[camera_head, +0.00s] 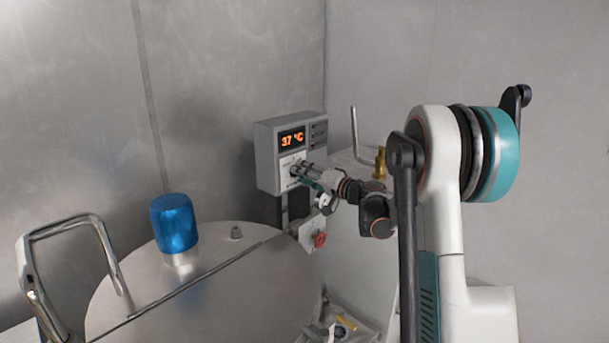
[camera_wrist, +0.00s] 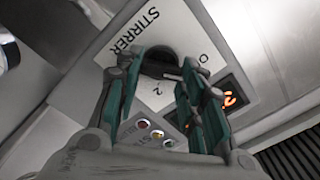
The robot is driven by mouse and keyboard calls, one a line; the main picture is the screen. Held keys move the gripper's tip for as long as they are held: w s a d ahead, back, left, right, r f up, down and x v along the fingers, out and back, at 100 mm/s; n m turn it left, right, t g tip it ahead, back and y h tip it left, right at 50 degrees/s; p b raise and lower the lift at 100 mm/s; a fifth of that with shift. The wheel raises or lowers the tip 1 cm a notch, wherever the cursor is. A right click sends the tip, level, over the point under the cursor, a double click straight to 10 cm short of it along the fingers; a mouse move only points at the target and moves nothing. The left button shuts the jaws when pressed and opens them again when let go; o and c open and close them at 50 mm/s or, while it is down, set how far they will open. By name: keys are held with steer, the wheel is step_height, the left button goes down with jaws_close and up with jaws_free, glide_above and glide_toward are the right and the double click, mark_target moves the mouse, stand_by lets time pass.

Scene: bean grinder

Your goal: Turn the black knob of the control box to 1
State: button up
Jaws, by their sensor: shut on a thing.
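The grey control box (camera_head: 265,150) hangs on the back wall in the head view, with a lit orange display (camera_head: 292,138) reading about 37 °C. In the wrist view its white plate (camera_wrist: 190,28) reads STIRRER, with 0 and 2 beside the black knob (camera_wrist: 160,60). The mark 1 is not visible, and I cannot tell which mark the knob points to. My gripper (camera_wrist: 158,68) has its two green-padded fingers on either side of the knob, shut on it. In the head view my gripper (camera_head: 306,174) reaches the box's front from the right and hides most of the knob.
A red knob (camera_head: 319,240) sits on a plate below the box. A blue cylinder (camera_head: 175,225) stands on the round metal lid (camera_head: 215,285), with a bent metal handle (camera_head: 75,225) at left. A brass fitting (camera_head: 380,162) is behind my arm. Small coloured lights (camera_wrist: 143,124) show near my fingers.

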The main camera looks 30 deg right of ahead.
steer(key=m, duration=0.7)
steer(key=shift+d+f, duration=0.1)
steer(key=shift+f, duration=0.05)
stand_by(0.4)
steer(key=o, duration=1.1)
steer(key=shift+s, duration=0.1)
steer(key=v, duration=1.1)
steer(key=shift+s+d, duration=0.15)
steer(key=shift+s, duration=0.25)
